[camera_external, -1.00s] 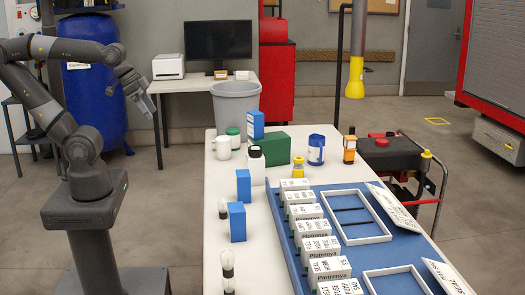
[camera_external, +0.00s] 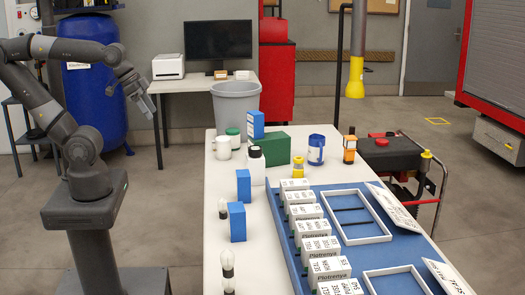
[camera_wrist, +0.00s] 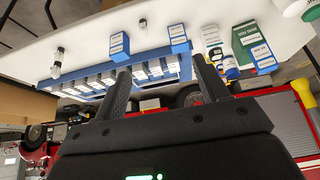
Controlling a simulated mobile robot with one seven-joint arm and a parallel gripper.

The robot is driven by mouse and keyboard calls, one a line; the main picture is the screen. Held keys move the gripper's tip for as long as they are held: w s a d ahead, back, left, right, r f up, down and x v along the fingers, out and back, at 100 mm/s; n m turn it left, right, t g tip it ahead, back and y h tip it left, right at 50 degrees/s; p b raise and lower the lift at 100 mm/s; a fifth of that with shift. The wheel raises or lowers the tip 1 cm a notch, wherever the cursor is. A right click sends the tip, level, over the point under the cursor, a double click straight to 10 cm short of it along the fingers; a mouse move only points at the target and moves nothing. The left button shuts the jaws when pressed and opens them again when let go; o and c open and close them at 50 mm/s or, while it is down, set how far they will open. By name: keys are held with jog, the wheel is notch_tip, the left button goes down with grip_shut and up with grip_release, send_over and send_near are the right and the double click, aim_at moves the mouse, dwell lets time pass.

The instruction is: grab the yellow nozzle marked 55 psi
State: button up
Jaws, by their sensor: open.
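A small yellow object (camera_external: 298,168), possibly the nozzle, stands on the white table beyond the far end of the blue tray. Any marking on it is too small to read. A larger yellow end piece (camera_external: 356,78) hangs on a grey vertical pipe in the background, also without a readable marking. My gripper (camera_external: 146,98) is raised to the left of the table, well apart from both. In the wrist view my gripper (camera_wrist: 163,88) shows its two fingers spread, with nothing between them.
The blue tray (camera_external: 283,240) holds several white labelled boxes and white frames. Near the small yellow object stand a green box (camera_external: 276,148), a blue-and-white container (camera_external: 316,150), an orange bottle (camera_external: 349,148) and a black-capped white bottle (camera_external: 257,168). Blue boxes (camera_external: 237,222) line the table's left side.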

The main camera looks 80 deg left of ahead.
jog(key=m+g+h, duration=0.1)
jog(key=m, duration=0.2)
send_over(297, 168)
jog(key=s+a, duration=0.3)
jog(key=s, duration=0.1)
notch_tip(297, 168, down, 24)
jog(key=r, duration=0.1)
jog(key=x, duration=0.6)
jog(key=shift+s+a+f, duration=0.1)
jog(key=shift+s, duration=0.25)
jog(key=shift+x, duration=2.95)
jog(key=shift+w, duration=0.15)
